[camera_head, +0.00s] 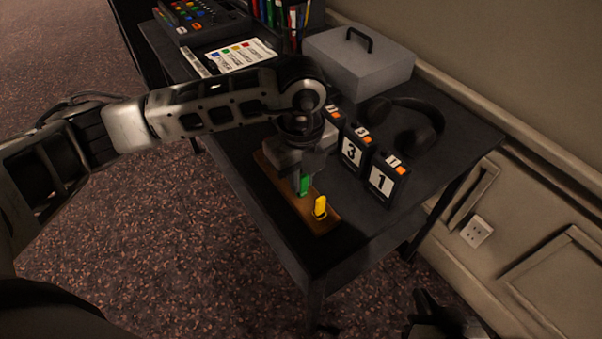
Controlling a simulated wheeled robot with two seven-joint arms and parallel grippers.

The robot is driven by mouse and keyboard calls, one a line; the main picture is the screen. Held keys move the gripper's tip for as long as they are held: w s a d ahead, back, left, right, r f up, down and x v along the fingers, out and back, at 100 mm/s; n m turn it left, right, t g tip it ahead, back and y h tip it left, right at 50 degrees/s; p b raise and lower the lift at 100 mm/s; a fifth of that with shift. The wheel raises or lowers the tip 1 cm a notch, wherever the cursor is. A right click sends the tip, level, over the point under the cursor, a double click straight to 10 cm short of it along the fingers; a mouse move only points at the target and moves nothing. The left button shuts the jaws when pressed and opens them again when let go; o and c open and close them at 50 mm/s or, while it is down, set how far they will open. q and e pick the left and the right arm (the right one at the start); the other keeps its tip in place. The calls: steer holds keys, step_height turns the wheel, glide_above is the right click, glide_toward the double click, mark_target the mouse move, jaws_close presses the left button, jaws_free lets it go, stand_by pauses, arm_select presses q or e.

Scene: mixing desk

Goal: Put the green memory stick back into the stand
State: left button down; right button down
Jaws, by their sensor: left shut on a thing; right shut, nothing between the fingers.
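The green memory stick (304,185) is upright between the fingers of my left gripper (304,178), which is shut on it. The stick is over or at the wooden stand (322,226), just behind the yellow memory stick (320,206). I cannot tell whether its lower end is in a slot. The yellow stick stands upright at the near end of the stand. My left wrist hides the far part of the stand. My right gripper (445,318) is at the bottom edge, low beside the desk, dark and partly cut off, shut and empty.
Black number blocks (383,181) stand right of the stand, with headphones (408,121) behind them. A grey cash box (358,62), a colour-marked sheet (241,56), a mixer (206,14) and pens (287,12) fill the back. The near right desk corner (375,225) is clear.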

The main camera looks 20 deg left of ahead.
arm_select(q)
steer(key=shift+w+a, duration=0.25)
steer(key=shift+a, duration=0.05)
stand_by(0.5)
steer(key=shift+f+b, duration=0.55)
steer(key=shift+b, duration=0.1)
stand_by(1.1)
steer(key=c, duration=1.3)
jaws_free()
steer(key=shift+r, duration=0.15)
step_height(320, 180, up, 16)
